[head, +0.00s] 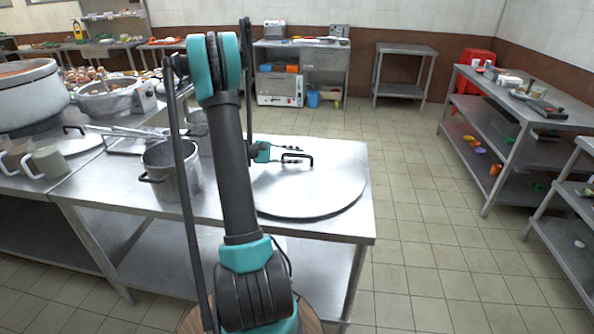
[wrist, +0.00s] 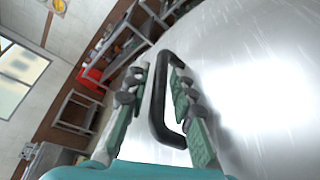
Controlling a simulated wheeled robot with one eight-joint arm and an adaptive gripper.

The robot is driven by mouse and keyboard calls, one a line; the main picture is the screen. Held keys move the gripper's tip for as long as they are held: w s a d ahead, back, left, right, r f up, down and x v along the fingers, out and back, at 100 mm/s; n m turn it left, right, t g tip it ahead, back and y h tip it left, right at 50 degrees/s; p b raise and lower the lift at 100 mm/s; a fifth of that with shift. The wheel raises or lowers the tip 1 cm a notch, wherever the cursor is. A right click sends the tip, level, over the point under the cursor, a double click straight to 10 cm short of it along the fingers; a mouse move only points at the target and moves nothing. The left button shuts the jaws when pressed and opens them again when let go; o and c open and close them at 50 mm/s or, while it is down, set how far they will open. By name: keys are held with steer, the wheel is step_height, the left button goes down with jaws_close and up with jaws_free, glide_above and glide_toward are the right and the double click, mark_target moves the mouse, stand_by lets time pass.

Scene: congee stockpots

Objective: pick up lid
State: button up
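A large round metal lid (head: 322,192) lies flat on the steel table, its black loop handle (head: 311,158) on top. My gripper (head: 291,155) is at the handle, low over the lid. In the wrist view the lid (wrist: 255,75) fills the right side. The handle (wrist: 157,100) shows between the two spread fingers of my gripper (wrist: 160,75), closer to the right finger. The fingers look open, with a gap to the left of the handle. I cannot tell whether the right finger touches the handle. My arm hides part of the lid's left side in the head view.
A metal pot (head: 172,172) stands left of my arm on the steel table (head: 357,222). Another lid (head: 72,143), mugs (head: 46,162) and a large stockpot (head: 30,92) are further left. Open tiled floor lies to the right, before a shelf table (head: 520,125).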

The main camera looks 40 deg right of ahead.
steer(key=shift+s+d+f, duration=0.1)
steer(key=shift+s+d, duration=0.2)
steer(key=shift+d, duration=0.1)
steer(key=shift+c, duration=0.5)
jaws_close()
